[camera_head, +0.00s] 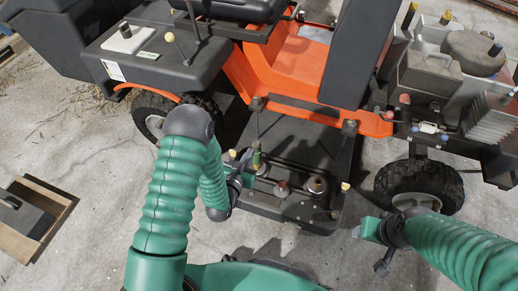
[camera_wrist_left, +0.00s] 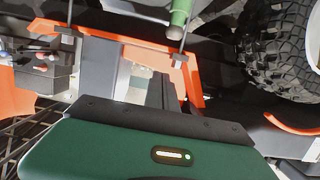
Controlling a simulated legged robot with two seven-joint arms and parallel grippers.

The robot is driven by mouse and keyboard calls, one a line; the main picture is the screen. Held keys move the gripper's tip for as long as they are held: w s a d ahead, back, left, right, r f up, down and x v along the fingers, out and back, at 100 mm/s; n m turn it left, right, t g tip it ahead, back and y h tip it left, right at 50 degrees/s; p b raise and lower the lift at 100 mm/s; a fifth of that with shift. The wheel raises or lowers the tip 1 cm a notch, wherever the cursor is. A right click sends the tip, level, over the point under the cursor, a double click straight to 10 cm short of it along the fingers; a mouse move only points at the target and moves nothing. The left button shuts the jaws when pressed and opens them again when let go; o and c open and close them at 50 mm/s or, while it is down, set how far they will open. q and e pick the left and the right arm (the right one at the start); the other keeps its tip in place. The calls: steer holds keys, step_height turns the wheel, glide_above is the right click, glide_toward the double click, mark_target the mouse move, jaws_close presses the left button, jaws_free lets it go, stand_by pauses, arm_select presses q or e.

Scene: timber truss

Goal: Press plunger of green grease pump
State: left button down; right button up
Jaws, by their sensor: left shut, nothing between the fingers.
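The orange tractor body (camera_head: 290,65) rises behind. A black tyre (camera_head: 420,185) stands at right. A wooden crate (camera_head: 28,240) lies at left on concrete.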

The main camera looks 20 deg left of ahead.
arm_select(q)
steer(key=b, duration=0.5)
glide_above(259, 148)
steer(key=s, duration=0.1)
step_height(259, 148, down, 3)
step_height(259, 148, down, 3)
steer(key=shift+s+r+b, duration=0.1)
steer(key=shift+b, duration=0.65)
steer(key=shift+f, duration=0.35)
step_height(259, 148, down, 3)
steer(key=shift+s+d+r+b, duration=0.1)
steer(key=shift+b, duration=0.65)
